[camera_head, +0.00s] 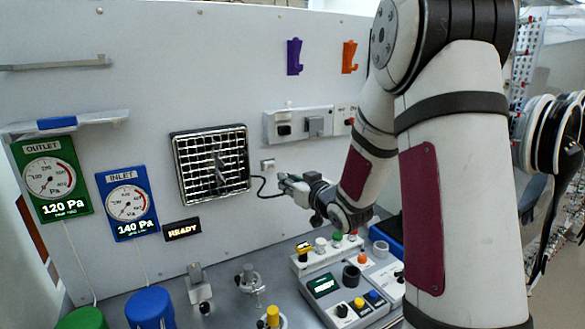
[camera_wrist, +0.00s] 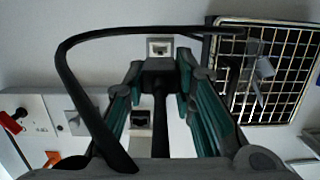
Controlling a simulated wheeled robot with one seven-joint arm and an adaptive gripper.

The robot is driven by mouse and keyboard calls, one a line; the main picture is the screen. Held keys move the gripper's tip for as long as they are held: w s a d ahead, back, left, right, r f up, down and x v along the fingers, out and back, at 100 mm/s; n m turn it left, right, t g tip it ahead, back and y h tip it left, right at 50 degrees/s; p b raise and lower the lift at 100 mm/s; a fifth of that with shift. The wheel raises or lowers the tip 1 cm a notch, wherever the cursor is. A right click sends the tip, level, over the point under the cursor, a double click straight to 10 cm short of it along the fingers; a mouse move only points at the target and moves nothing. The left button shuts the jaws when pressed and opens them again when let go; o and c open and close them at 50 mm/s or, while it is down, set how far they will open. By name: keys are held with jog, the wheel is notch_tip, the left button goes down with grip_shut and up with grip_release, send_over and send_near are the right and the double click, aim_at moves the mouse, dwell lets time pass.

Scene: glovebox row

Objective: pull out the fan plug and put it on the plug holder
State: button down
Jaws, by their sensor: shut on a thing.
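My gripper (camera_head: 283,179) is shut on the dark fan plug (camera_wrist: 158,67), seen between the fingertips in the wrist view. A black cord (camera_wrist: 82,40) loops from the fan (camera_wrist: 265,70) back toward my palm; in the head view it runs from the fan (camera_head: 211,163) to my gripper. A small pale plate with a dark centre (camera_wrist: 160,47) lies just beyond the plug; in the head view this plate (camera_head: 267,163) is on the wall beside the fan. I cannot tell whether it is the plug holder, or whether the plug touches it.
A wall panel (camera_head: 297,126) with a dark socket and switch is above my gripper. Purple (camera_head: 294,57) and orange (camera_head: 349,57) hooks are higher up. A control box (camera_head: 345,290) with buttons and knobs stands on the bench below. Clamps and a blue-lidded container (camera_head: 150,306) are at lower left.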

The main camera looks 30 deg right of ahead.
jog(key=shift+f, duration=0.1)
dwell(0.4)
jog(key=shift+w, duration=0.7)
jog(key=b, duration=0.2)
send_near(268, 167)
jog(key=shift+w+f, duration=0.3)
jog(key=shift+w, duration=0.4)
jog(key=shift+w, duration=1.35)
dwell(1.3)
jog(key=c, duration=1.3)
grip_release()
jog(key=shift+w, duration=0.1)
jog(key=shift+o, duration=0.3)
jog(key=s+r, duration=0.1)
jog(key=s, duration=1.1)
jog(key=shift+r, duration=0.4)
